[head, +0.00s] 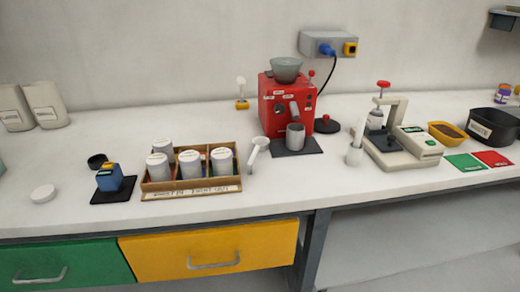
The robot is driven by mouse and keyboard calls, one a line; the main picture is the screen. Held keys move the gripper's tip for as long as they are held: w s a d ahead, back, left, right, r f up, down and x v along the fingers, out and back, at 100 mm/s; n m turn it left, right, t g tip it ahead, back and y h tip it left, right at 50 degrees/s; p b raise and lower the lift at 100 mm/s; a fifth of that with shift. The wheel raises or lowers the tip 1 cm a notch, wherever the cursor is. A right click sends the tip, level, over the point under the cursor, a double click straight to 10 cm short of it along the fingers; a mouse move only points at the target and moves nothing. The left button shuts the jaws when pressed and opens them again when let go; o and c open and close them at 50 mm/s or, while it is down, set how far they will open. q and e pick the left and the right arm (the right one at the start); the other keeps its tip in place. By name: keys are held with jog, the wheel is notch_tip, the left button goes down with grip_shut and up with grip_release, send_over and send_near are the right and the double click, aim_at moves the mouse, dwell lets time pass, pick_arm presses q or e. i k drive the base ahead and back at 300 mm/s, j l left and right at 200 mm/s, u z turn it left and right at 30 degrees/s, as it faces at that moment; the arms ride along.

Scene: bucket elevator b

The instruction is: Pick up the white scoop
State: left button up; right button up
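A white scoop (255,154) lies on the white bench just right of the wooden tray, left of the red machine's dark mat. Its round cup end points toward the back and its thin handle runs toward the front. Nothing covers it. Neither of my grippers shows in the head view.
A wooden tray (191,195) with several white-lidded jars stands left of the scoop. A red machine (270,112) and a metal cup (295,137) on a dark mat stand to its right. The bench in front of the mat is clear.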

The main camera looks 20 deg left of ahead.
aim_at(256, 153)
jog(key=l+u, duration=0.1)
jog(key=u, duration=0.55)
jog(key=l+u, duration=0.25)
jog(key=i+l+u, duration=0.1)
jog(key=l+u, duration=0.2)
jog(key=l, duration=0.2)
jog(key=l+u, duration=0.25)
jog(key=l, duration=0.95)
jog(key=k+l, duration=0.15)
jog(key=l, duration=0.8)
jog(key=k+u, duration=0.05)
